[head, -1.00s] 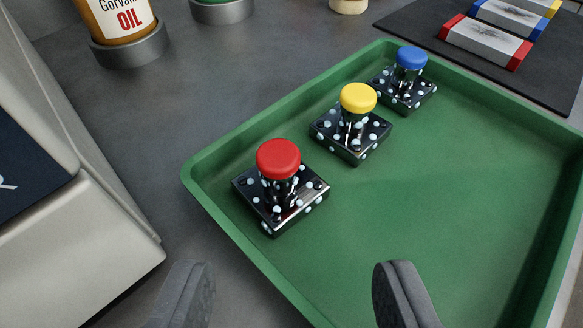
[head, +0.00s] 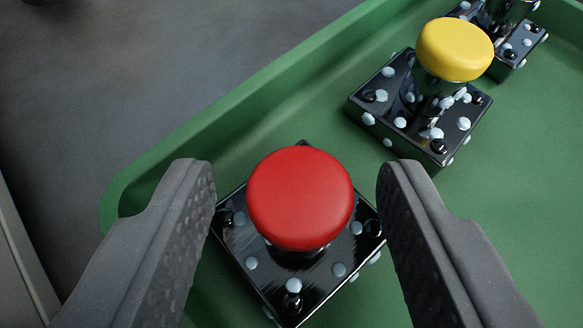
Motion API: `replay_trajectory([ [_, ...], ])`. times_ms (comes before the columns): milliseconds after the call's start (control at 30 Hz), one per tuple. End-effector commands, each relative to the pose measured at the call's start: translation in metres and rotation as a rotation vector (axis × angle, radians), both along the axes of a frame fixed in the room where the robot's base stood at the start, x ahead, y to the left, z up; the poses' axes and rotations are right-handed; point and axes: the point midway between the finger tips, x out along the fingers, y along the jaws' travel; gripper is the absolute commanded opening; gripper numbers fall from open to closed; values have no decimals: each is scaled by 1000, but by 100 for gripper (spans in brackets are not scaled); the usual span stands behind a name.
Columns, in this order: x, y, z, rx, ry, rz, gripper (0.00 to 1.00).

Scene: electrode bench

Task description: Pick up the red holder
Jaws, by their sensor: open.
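The red holder has a round red cap (head: 300,197) on a short post over a square black base (head: 318,275) with pale blue dots. It sits in the green tray (head: 180,125) near its left corner. My gripper (head: 292,185) is open, with one dark ridged finger on each side of the red cap. A gap shows between each finger and the cap, so neither finger appears to touch it. The cap hides most of the post. The fingers cover parts of the tray beside the base.
The yellow-capped holder (head: 455,50) stands in the tray to the upper right, apart from the red one. Part of another holder (head: 508,38) shows behind it at the top right. The tray's raised rim runs along the left. Bare grey bench (head: 110,90) lies beyond it.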

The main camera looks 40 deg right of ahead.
Motion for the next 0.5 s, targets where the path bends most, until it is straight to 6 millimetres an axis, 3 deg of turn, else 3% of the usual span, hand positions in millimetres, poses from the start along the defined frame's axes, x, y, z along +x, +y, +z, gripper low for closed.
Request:
replay_trajectory([
  [133, 0, 0, 1, -1, -1, 0, 47],
  [300, 0, 0, 1, -1, -1, 0, 0],
  [500, 0, 0, 1, -1, -1, 0, 0],
])
